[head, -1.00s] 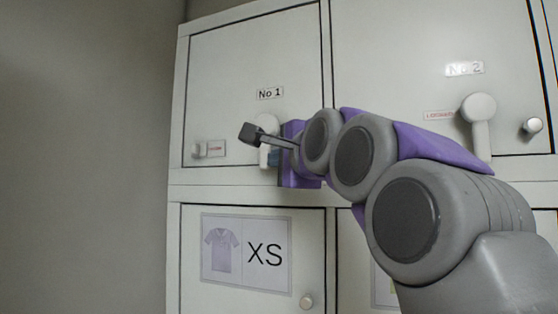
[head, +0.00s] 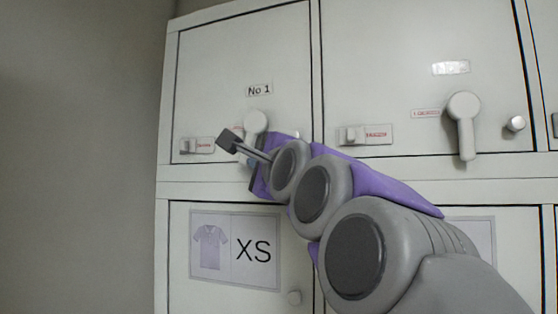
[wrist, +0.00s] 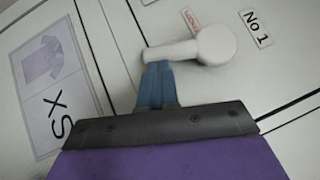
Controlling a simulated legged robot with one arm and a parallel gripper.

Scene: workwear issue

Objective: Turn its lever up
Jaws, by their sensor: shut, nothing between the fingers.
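The white lever of door No 1 (head: 256,122) has a round hub, and its handle hangs downward, partly hidden behind my wrist in the head view. In the wrist view this lever (wrist: 216,44) shows its whole handle, reaching left from the hub, which is downward on the door. My gripper (wrist: 156,67) has blue fingers pressed together with nothing between them. The fingertips are right at the handle's free end and seem to touch it; contact is not certain. Door No 2 has a similar lever (head: 464,125), also hanging down, away from my gripper.
Door No 1 also has a small slide latch (head: 197,145) with a red label. Door No 2 has another slide latch (head: 365,134) and a round knob (head: 515,124). A bare wall stands left.

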